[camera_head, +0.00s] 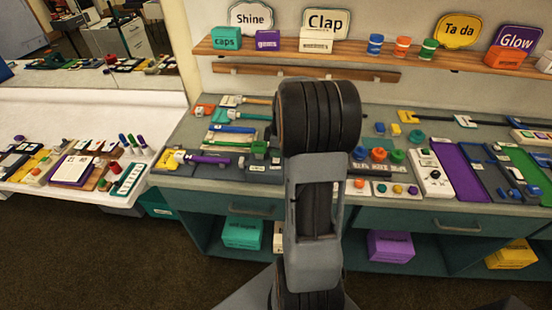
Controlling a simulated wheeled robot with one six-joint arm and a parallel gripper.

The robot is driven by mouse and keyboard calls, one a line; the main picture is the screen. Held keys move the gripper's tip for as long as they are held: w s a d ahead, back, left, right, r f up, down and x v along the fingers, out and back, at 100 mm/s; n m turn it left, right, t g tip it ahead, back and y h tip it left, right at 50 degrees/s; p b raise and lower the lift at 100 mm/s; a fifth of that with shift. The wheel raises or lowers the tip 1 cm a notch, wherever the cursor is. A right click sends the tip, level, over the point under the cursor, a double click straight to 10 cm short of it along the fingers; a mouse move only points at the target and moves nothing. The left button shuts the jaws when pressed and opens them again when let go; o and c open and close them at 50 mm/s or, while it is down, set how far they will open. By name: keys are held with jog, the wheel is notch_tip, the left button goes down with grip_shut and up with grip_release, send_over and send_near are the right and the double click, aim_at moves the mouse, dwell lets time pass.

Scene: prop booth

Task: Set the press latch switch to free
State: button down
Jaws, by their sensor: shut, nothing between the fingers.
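I cannot make out for sure which item is the press latch switch; labels on the bench are too small to read. A white control box (430,173) with small dark controls stands on the bench right of my arm. A small light plate (395,190) with several coloured buttons lies just left of it. A dark green block-like item (259,149) sits on the bench left of my arm. My arm rises through the middle of the view and hides part of the bench. My gripper does not show.
The bench (455,135) is crowded with coloured tools and trays. A wooden shelf (350,55) above it carries small boxes, jars and signs. A white table (95,105) with many small items stands at left. Boxes sit in open bays below. Brown floor (120,255) is clear at lower left.

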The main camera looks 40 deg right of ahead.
aim_at(276, 161)
jog(key=shift+f+b, duration=1)
jog(key=shift+f, duration=0.25)
dwell(0.5)
jog(key=shift+r, duration=0.15)
jog(key=shift+r+p, duration=2.35)
jog(key=shift+r, duration=1.05)
